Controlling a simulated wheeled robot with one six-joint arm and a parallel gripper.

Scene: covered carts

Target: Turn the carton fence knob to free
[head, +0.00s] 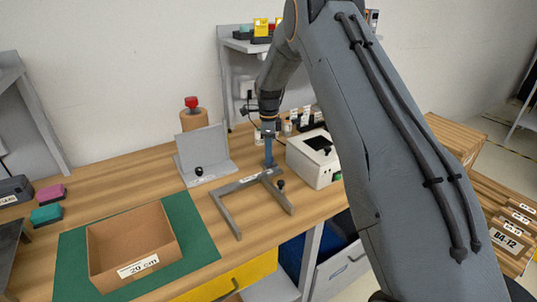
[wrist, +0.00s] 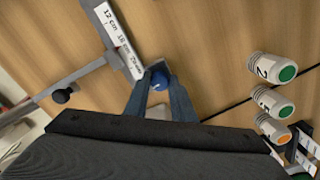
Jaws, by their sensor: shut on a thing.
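The carton fence (head: 228,212) is a grey flat U-shaped frame on the wooden table, with a white scale label. In the wrist view the fence bar (wrist: 100,15) carries markings such as 12 cm and 20 cm. A blue knob (wrist: 158,77) sits by the end of that label, at a corner of the frame. My gripper (head: 268,165) reaches down at that corner; in the wrist view its fingers (wrist: 159,88) are shut on the blue knob from both sides. The knob's marking, if any, is mostly hidden. An open carton (head: 130,250) labelled 20 cm stands on a green mat (head: 196,225).
A black knob (head: 281,185) stands on the fence's right arm. A grey upright plate (head: 203,150) with another black knob is behind the fence. A white box (head: 320,178) is close on the right. White cylinders with green and orange tops (wrist: 272,68) stand right in the wrist view.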

